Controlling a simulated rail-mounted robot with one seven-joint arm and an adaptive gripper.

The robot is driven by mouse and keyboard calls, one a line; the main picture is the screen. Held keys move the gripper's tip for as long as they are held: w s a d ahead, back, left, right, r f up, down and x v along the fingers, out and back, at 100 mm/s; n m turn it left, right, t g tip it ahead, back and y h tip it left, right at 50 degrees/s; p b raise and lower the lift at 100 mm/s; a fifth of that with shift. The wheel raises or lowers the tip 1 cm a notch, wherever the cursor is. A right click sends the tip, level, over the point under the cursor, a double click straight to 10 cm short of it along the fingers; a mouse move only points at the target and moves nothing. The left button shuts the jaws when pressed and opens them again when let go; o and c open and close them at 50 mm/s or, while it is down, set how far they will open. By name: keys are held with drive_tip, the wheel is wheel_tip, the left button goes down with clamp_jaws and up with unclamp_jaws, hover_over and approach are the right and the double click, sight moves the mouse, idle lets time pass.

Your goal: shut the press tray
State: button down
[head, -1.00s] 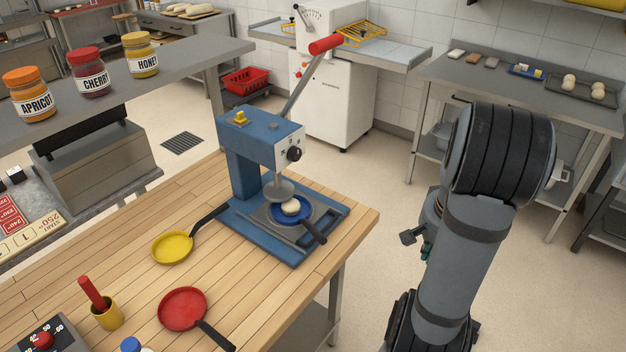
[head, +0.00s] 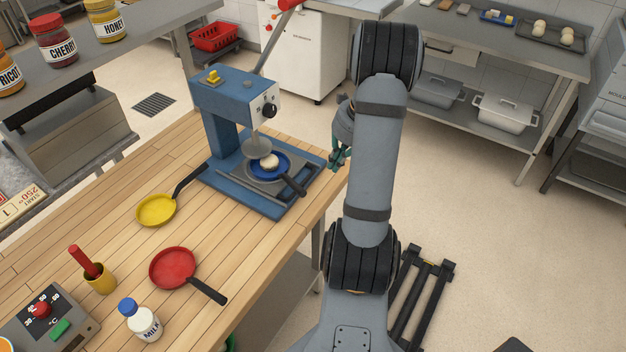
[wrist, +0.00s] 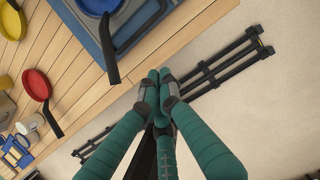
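The blue press (head: 235,110) stands on the wooden counter with its lever raised. Its grey press tray (head: 303,167) lies at the base and appears slid out toward the counter edge. A small blue pan (head: 284,163) with a pale dough ball (head: 269,160) sits on the tray, beside and partly under the round press plate (head: 256,146). The pan's black handle points to the front right. My gripper (head: 339,160) is right of the tray, past the counter edge. In the wrist view my gripper (wrist: 159,82) has its green fingers together and empty, apart from the tray.
A yellow pan (head: 156,210), a red pan (head: 172,268), a milk bottle (head: 142,322) and a yellow cup (head: 100,278) stand on the counter, left of and nearer than the press. A black rack (head: 420,290) is on the floor. The floor to the right is open.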

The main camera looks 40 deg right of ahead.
drive_tip(key=x, duration=0.9)
drive_tip(key=shift+f, duration=0.2)
drive_tip(key=w, duration=0.1)
drive_tip(key=w+p, duration=0.1)
drive_tip(key=w+a+f+p, duration=0.1)
drive_tip(key=shift+w+f, duration=0.2)
drive_tip(key=shift+w, duration=0.3)
drive_tip(key=shift+a, duration=0.1)
